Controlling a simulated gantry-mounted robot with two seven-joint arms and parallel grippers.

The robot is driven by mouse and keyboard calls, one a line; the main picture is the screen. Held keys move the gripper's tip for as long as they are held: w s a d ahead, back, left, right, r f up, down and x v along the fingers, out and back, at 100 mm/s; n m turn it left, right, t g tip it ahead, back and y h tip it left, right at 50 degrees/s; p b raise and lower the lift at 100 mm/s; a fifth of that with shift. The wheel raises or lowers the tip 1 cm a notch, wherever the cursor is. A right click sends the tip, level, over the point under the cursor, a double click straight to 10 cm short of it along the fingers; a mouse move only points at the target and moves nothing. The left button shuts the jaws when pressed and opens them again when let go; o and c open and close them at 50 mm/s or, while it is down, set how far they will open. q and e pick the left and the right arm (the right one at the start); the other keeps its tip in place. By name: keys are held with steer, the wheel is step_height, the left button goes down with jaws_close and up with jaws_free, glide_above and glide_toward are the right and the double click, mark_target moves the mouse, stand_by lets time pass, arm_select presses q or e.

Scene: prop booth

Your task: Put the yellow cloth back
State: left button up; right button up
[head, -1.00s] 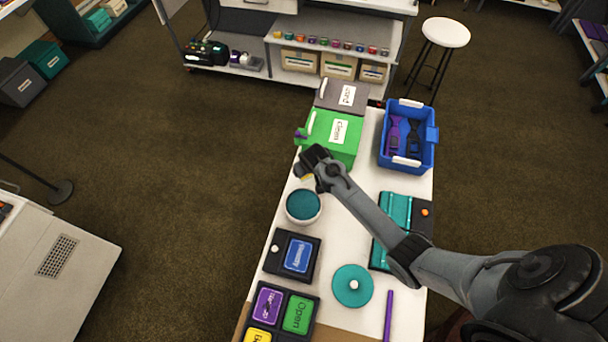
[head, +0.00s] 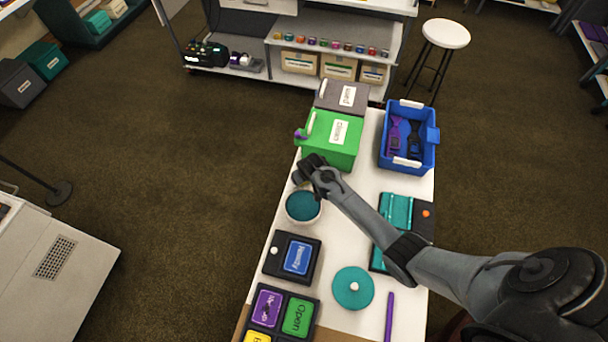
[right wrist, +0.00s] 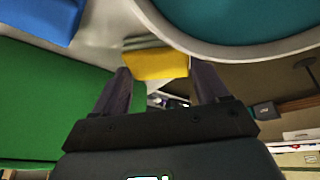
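My right gripper (head: 300,178) is over the white table, between the green box (head: 332,140) and the round pot with a teal inside (head: 290,212). In the right wrist view the yellow cloth (right wrist: 156,65) spans the gap between the fingertips of the right gripper (right wrist: 158,72), and the fingers appear shut on it. In the head view the cloth is hidden by the gripper. The pot's pale rim (right wrist: 185,40) lies close beside the cloth in the wrist view. My left gripper is in neither view.
A blue tub (head: 431,160) with purple and dark items stands right of the green box; a grey box (head: 328,96) is behind it. Nearer are a teal case (head: 397,210), a round teal lid (head: 345,299), a purple stick (head: 389,315) and button panels (head: 290,255).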

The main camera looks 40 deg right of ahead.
steer(key=o, duration=0.4)
steer(key=shift+s+r, duration=0.1)
steer(key=shift+r, duration=0.35)
steer(key=p+v, duration=0.3)
steer(key=v, duration=0.8)
steer(key=s+a+r+n, duration=0.1)
steer(key=s+a+r, duration=0.2)
steer(key=s, duration=0.5)
steer(key=s+a+r+n+y, duration=0.1)
steer(key=s+a+r, duration=0.2)
steer(key=s+a, duration=0.2)
steer(key=s+a+r+n+y, duration=0.1)
steer(key=s+a+r, duration=0.2)
steer(key=s, duration=0.9)
steer(key=shift+s+a+r+n+g, duration=0.1)
steer(key=shift+a+r+n+g, duration=0.05)
steer(key=shift+a+n+g, duration=0.35)
steer(key=shift+r, duration=0.15)
